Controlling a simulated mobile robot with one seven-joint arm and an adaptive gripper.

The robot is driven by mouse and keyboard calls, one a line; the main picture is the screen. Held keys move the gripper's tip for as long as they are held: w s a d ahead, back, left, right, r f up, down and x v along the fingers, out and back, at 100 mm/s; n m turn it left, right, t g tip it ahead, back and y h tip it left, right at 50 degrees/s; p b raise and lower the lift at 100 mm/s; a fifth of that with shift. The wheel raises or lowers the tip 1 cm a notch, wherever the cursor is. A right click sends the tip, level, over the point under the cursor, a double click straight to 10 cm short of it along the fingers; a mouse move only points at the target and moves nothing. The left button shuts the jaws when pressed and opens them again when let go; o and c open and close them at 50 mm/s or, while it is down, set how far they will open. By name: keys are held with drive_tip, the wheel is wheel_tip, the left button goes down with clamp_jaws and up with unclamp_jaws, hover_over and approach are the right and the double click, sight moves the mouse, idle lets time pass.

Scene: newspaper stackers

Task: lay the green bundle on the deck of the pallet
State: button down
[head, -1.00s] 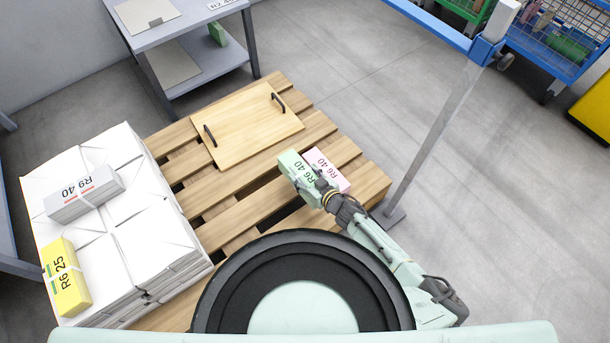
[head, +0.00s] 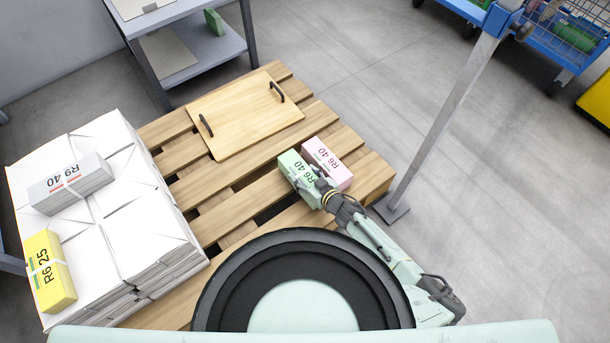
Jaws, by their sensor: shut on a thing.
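The green bundle (head: 294,168), marked R6 40, is at the right part of the wooden pallet (head: 260,192) in the head view. My gripper (head: 317,186) is shut on its near end. The bundle appears at or just above the deck slats; I cannot tell whether it touches them. The gripper's fingers are partly hidden against the bundles.
A wooden board with two black handles (head: 243,118) lies on the pallet's far part. White paper stacks (head: 150,235) carry a grey bundle (head: 72,183) and a yellow bundle (head: 50,272) at left. A metal post (head: 440,130) stands at the pallet's right corner.

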drive_tip(key=shift+f+b, duration=0.45)
drive_tip(key=shift+b, duration=0.1)
idle(0.4)
drive_tip(key=c, duration=0.8)
unclamp_jaws()
drive_tip(key=shift+c, duration=0.2)
drive_tip(key=o, duration=0.4)
drive_tip(key=shift+c, duration=0.2)
drive_tip(key=shift+f, duration=0.2)
drive_tip(key=v, duration=1.2)
drive_tip(key=shift+r, duration=0.25)
